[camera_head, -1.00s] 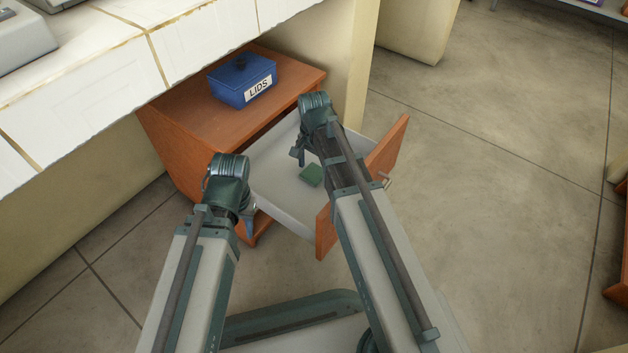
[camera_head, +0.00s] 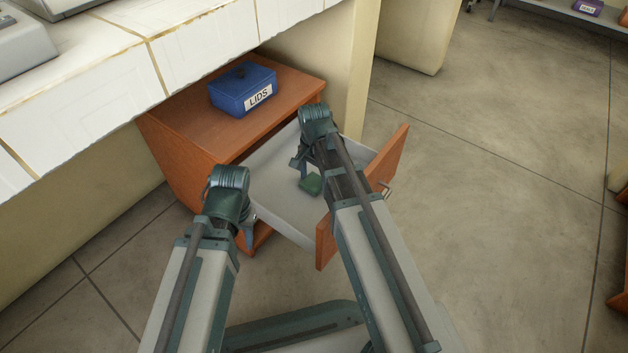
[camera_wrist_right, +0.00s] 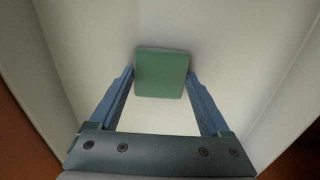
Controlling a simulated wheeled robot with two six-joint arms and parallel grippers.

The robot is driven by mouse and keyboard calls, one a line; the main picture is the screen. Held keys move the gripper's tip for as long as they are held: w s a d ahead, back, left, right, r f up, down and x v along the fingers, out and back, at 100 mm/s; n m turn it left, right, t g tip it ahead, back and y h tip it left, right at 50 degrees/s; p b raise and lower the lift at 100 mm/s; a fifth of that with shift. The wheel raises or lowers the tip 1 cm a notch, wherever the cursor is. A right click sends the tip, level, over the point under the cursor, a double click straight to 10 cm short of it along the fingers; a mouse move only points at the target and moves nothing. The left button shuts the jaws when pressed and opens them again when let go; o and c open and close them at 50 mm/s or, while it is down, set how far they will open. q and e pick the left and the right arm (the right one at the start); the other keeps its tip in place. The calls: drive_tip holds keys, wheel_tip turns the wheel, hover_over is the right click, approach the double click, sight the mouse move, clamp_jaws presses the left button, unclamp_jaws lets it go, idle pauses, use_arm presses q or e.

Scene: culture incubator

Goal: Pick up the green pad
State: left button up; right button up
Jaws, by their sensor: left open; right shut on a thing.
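The green pad (camera_head: 311,184) shows in the head view within the open drawer (camera_head: 283,211), below my right wrist. In the right wrist view the green pad (camera_wrist_right: 161,73) sits between the two fingertips of my right gripper (camera_wrist_right: 161,85), which is shut on it. The head view does not clearly show whether the pad is clear of the drawer floor. My right gripper (camera_head: 300,163) is partly hidden by its own arm there. My left gripper (camera_head: 248,232) is open and empty at the drawer's left side.
A blue box labelled LIDS (camera_head: 243,88) stands on the wooden cabinet (camera_head: 190,112). The drawer's wooden front (camera_head: 389,163) stands out from the cabinet. A white-tiled counter (camera_head: 80,85) overhangs at the left.

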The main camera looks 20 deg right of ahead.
sight(314, 182)
wheel_tip(314, 182, up, 10)
drive_tip(key=p, duration=1)
